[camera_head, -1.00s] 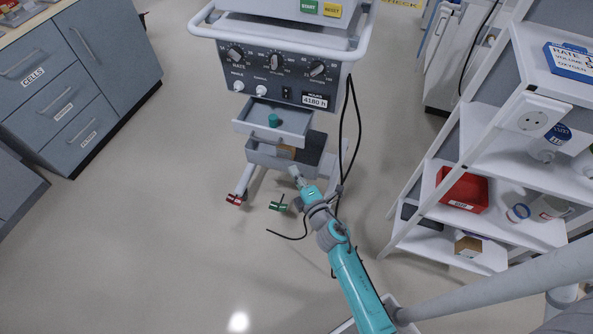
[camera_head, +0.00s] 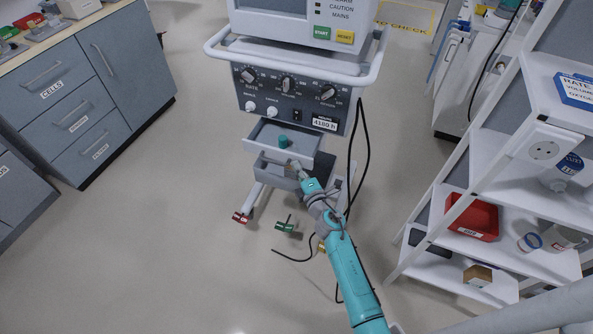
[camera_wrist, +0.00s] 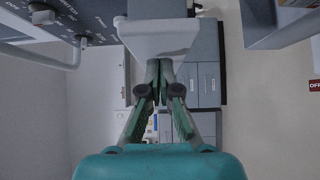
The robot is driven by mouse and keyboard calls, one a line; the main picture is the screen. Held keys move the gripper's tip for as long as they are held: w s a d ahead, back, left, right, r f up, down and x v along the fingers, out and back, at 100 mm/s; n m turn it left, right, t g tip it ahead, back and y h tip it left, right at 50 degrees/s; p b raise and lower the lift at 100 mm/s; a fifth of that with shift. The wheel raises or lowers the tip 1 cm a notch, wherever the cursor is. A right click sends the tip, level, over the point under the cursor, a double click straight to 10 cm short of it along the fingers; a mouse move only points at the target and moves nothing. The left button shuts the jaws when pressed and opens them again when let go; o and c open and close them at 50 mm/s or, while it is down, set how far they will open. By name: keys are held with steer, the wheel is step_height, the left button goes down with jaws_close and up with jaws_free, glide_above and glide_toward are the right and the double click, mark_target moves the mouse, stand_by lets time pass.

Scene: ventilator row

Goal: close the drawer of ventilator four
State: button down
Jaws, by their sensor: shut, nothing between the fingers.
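The ventilator (camera_head: 268,108) stands ahead with a row of knobs on its front panel. Its upper drawer (camera_head: 262,151) is pulled out, with a teal knob-like item (camera_head: 283,141) in it. A lower grey compartment (camera_head: 268,173) sits beneath, partly hidden by my arm. My gripper (camera_head: 293,165) is shut and empty at the drawer's front, right of its middle. In the wrist view, the shut fingertips (camera_wrist: 160,66) are at the lower edge of a pale block-shaped part (camera_wrist: 158,40), apparently the drawer front. I cannot tell whether they touch it.
A white shelf rack (camera_head: 455,215) with a red bin (camera_head: 471,217) stands close on the right. Grey-blue cabinets (camera_head: 75,110) stand on the left. Red and green foot pedals (camera_head: 285,226) and black cables (camera_head: 365,150) are near the ventilator's base. The floor on the left is clear.

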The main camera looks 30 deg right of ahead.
mark_target(310, 144)
steer(key=w+d, duration=0.2)
steer(key=d, duration=0.1)
steer(key=w+d, duration=0.6)
steer(key=shift+w+d, duration=0.1)
steer(key=shift+d, duration=0.15)
steer(key=shift+w+d+r, duration=0.1)
steer(key=shift+d, duration=0.1)
